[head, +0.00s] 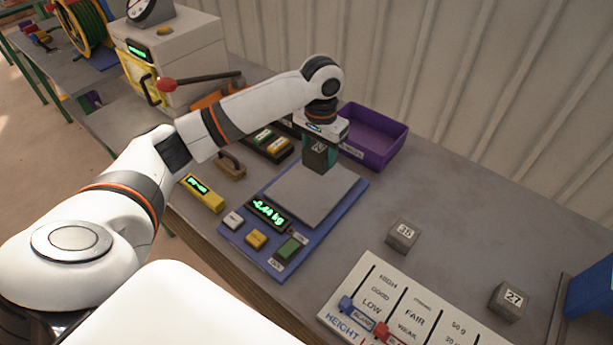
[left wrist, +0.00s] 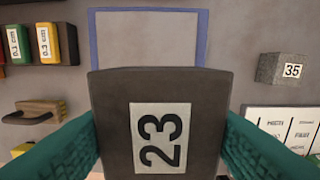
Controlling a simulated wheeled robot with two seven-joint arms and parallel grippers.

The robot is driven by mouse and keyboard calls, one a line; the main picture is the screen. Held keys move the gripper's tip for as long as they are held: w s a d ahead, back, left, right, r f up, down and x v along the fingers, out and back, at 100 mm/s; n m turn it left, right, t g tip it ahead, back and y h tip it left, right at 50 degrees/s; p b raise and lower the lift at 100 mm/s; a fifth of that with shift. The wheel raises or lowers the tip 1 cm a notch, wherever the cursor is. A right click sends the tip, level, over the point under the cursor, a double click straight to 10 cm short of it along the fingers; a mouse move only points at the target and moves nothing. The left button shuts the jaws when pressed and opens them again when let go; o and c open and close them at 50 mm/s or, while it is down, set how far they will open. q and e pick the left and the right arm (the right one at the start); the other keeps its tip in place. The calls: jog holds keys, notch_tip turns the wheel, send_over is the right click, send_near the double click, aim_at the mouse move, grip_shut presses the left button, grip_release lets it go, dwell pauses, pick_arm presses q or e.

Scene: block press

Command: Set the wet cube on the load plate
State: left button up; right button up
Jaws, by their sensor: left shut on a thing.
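My left gripper (head: 320,150) is shut on a dark cube marked 23 (left wrist: 160,120), darker than the other cubes. In the left wrist view the green fingers (left wrist: 160,150) press on both its sides. In the head view the cube (head: 318,158) shows at the far edge of the grey load plate (head: 305,198) on a blue scale. The left wrist view shows the plate (left wrist: 150,38) bare beyond the cube. I cannot tell the gap below the cube. The scale's display (head: 267,211) reads about -0.44 kg. My right gripper is out of view.
Cubes marked 35 (head: 402,236) and 27 (head: 508,300) sit on the table to the right, near a slider board (head: 395,310). A purple bin (head: 380,137) stands behind the scale. A wooden-handled tool (head: 231,167) and a yellow meter (head: 203,193) lie left of it.

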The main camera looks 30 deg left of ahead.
pick_arm(q)
jog(key=shift+w+a+f, duration=0.2)
jog(key=shift+w+a, duration=0.2)
jog(key=shift+a, duration=0.2)
jog(key=shift+w+a+f, duration=0.15)
jog(key=shift+w+a, duration=0.2)
jog(key=shift+a, duration=0.25)
jog(key=p, duration=0.1)
send_over(313, 184)
notch_tip(313, 184, down, 5)
jog(key=shift+f, duration=0.15)
jog(key=shift+f+p, duration=0.55)
jog(key=shift+f, duration=1.65)
jog(key=shift+f, duration=0.1)
jog(key=o, duration=1.3)
notch_tip(313, 184, up, 12)
jog(key=shift+r+b, duration=0.1)
jog(key=shift+b, duration=0.8)
jog(key=shift+s, duration=0.1)
